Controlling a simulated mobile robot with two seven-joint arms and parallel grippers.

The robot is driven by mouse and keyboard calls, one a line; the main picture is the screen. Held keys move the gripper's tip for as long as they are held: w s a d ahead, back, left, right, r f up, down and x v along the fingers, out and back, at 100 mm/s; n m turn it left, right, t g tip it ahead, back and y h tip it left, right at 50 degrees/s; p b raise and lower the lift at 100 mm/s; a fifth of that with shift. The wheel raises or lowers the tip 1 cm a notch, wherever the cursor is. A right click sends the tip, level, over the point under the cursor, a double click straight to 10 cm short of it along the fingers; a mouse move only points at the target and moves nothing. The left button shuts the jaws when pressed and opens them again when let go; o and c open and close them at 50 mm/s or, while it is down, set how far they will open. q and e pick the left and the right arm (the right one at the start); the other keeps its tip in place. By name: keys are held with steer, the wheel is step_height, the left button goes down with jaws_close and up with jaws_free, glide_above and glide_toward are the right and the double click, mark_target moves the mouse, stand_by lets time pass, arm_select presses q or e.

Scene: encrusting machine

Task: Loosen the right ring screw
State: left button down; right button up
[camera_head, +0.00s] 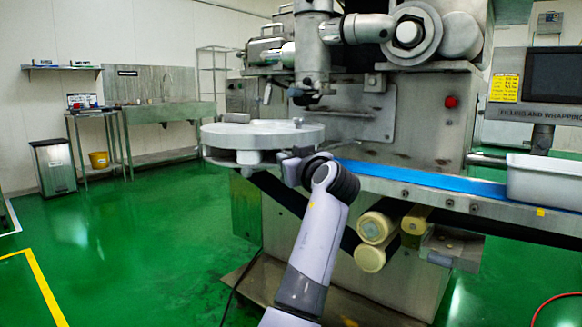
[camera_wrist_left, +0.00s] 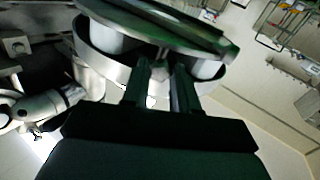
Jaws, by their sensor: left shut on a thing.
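My left gripper (camera_head: 292,165) is at the near right edge of a round metal turntable (camera_head: 262,132), just below its rim. In the left wrist view, its two dark fingers (camera_wrist_left: 160,90) reach up to the turntable's underside (camera_wrist_left: 120,72). They are close together on a small pale metal piece (camera_wrist_left: 158,73), which appears to be the right ring screw. The fingers hide most of it. In the head view the screw is hidden behind my gripper and wrist. My right gripper is in neither view.
The steel encrusting machine (camera_head: 430,120) stands behind, with its nozzle column (camera_head: 312,60) above the turntable. A blue conveyor belt (camera_head: 420,180) runs right to a white tub (camera_head: 545,182). Cream rollers (camera_head: 372,258) sit below. Green floor (camera_head: 150,260) is clear at left.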

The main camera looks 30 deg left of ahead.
arm_select(q)
steer(key=shift+n+b, duration=0.4)
steer(key=shift+n, duration=0.6)
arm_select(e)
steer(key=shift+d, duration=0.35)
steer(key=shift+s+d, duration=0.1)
arm_select(q)
steer(key=c, duration=0.9)
jaws_free()
steer(key=shift+o, duration=0.2)
